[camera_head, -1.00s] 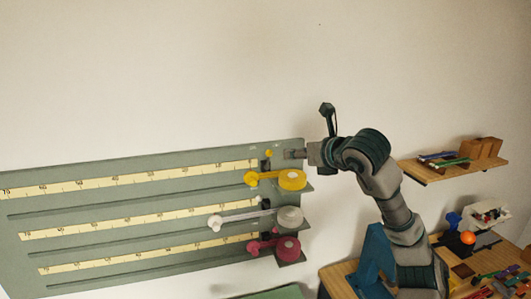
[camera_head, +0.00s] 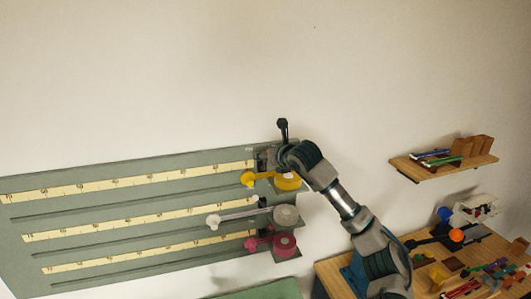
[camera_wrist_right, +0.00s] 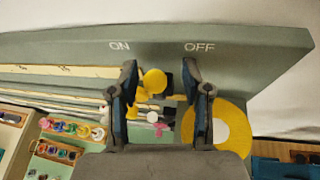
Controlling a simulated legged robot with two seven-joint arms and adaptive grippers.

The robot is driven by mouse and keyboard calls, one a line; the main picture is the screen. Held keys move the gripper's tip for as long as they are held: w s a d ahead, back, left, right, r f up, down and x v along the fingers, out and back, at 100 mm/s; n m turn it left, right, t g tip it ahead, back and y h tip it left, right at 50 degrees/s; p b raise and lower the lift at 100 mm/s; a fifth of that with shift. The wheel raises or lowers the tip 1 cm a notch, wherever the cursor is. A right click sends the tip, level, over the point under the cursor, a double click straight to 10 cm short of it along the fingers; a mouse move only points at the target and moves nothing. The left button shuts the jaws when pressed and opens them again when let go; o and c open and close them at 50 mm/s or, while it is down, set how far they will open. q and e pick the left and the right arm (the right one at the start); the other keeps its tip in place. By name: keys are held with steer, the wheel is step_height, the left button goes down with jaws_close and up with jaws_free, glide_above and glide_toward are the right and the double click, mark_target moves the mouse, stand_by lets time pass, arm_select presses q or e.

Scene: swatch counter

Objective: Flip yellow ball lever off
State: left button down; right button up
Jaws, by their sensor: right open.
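The small yellow ball (camera_wrist_right: 155,80) of the lever shows in the right wrist view below the ON and OFF labels, closer to ON. My right gripper (camera_wrist_right: 160,92) is open, with one finger on each side of the ball as seen there. The ball looks nearer the left finger; whether they touch I cannot tell. In the head view my right gripper (camera_head: 268,158) is at the panel's upper right end and hides the ball. The green-grey panel (camera_head: 130,170) is on the wall. My left gripper is not in view.
Just below my gripper sits a yellow reel (camera_head: 288,182) with a yellow arm. A grey reel (camera_head: 286,215) and a pink reel (camera_head: 284,245) are lower. A shelf (camera_head: 440,170) is at right, above a cluttered wooden table (camera_head: 330,270). The wall above is clear.

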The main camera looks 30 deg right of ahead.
steer(key=shift+w, duration=0.1)
steer(key=shift+a, duration=0.2)
jaws_close()
steer(key=d+m+y+b, duration=0.1)
steer(key=b, duration=0.2)
steer(key=shift+f+m+t, duration=0.3)
steer(key=shift+f+t, duration=0.05)
steer(key=shift+t, duration=0.05)
steer(key=shift+s+d+f+m+t+y+b, duration=0.1)
steer(key=shift+s+d+m+t+y+b, duration=0.1)
steer(key=shift+d+m+y+b, duration=0.35)
steer(key=shift+s+d+f+m+t+y+b, duration=0.1)
steer(key=shift+d+m+t+y+b, duration=0.15)
steer(key=shift+m+b, duration=0.6)
steer(key=shift+r, duration=0.1)
